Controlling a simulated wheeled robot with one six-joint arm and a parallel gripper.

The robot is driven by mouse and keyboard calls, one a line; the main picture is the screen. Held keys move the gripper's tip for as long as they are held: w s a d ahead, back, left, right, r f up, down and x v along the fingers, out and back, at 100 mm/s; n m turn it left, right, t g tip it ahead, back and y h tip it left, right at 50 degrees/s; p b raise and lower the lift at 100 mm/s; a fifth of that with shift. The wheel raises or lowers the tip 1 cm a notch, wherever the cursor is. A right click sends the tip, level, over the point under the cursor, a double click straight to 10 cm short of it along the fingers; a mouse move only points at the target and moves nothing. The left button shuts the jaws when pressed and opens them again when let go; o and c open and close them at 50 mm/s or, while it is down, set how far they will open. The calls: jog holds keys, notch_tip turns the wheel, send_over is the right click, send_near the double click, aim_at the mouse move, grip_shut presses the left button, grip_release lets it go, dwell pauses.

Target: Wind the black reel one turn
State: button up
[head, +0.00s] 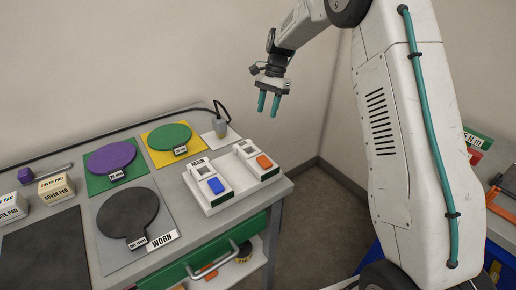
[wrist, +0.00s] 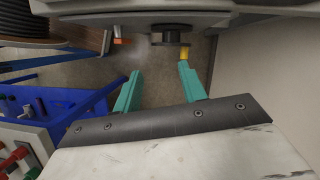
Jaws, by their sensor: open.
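My gripper (head: 268,102) has two teal fingers pointing down in the head view, high over the floor just beyond the bench's far right corner. In the wrist view my gripper (wrist: 160,75) shows its fingers apart with nothing between them. A small dark round part (wrist: 165,34) shows at the top centre, apart from the fingers. No reel is clearly seen in the head view.
A green drawer (head: 205,257) is below. A blue bin (wrist: 55,103) stands at left in the wrist view. Floor beside the bench is clear.

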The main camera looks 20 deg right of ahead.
jog(key=w+f+m, duration=0.1)
jog(key=f, duration=0.6)
jog(key=w+a+f+m, duration=0.1)
jog(key=w+f, duration=0.1)
jog(key=f, duration=0.4)
jog(key=w+a+f+m, duration=0.1)
jog(key=f, duration=0.6)
jog(key=shift+w+f+g+y, duration=0.15)
jog(key=shift+f+g+y, duration=0.15)
jog(key=shift+g+y, duration=0.1)
grip_shut()
